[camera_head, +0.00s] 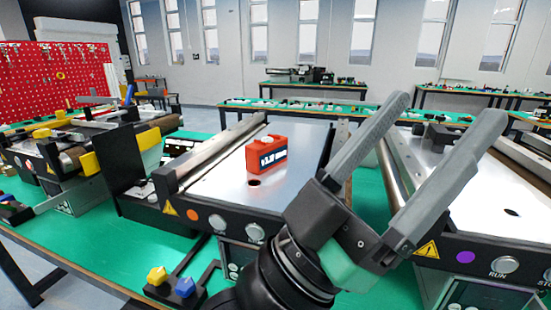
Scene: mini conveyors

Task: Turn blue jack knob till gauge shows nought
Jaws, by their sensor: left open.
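A blue knob (185,287) sits low in the view on a dark block in front of the middle conveyor, beside a yellow knob (157,275). A dark-framed panel (236,256) stands to their right, partly hidden by my arm. I cannot make out a gauge reading on it. My left gripper (447,110) is open and empty. Its two grey fingers point up and right, in front of the gap between the middle and right conveyors, well to the right of the blue knob. My right gripper is not in view.
A red block with a white label (266,155) stands on the middle conveyor plate (225,185). A right conveyor (485,205) lies behind my fingers. A left conveyor (75,155) carries yellow parts. Green mat (90,245) is clear left of the knobs.

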